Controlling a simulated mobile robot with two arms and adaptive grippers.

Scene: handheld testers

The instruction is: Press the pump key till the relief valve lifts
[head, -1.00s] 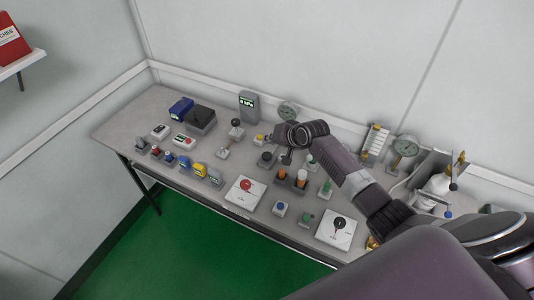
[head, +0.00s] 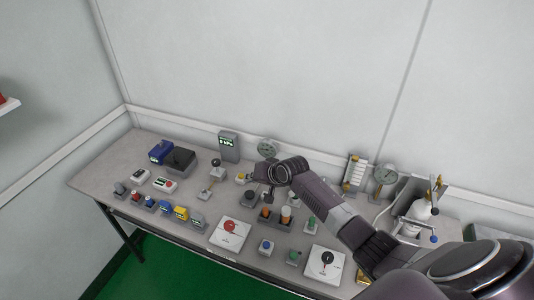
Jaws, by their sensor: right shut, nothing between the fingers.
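My right arm reaches in from the lower right over the bench. Its gripper (head: 270,189) points down above the middle of the bench, shut and empty. It is among small testers, just left of and behind a block with orange-capped parts (head: 268,214). A small yellow-topped device (head: 241,178) stands just left of it, and a round dial gauge (head: 268,149) stands behind it. I cannot tell which part is the pump key or the relief valve; the wrist and fingers hide part of this area. Whether the fingertips touch anything is unclear. My left gripper is not in view.
The grey bench (head: 110,176) is crowded with testers. A red-knob plate (head: 229,234) and black-knob plate (head: 326,264) lie at the front. A grey display box (head: 229,146) stands at the back; a second gauge (head: 385,175) and white bottle (head: 417,214) stand right. The left end has bare room.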

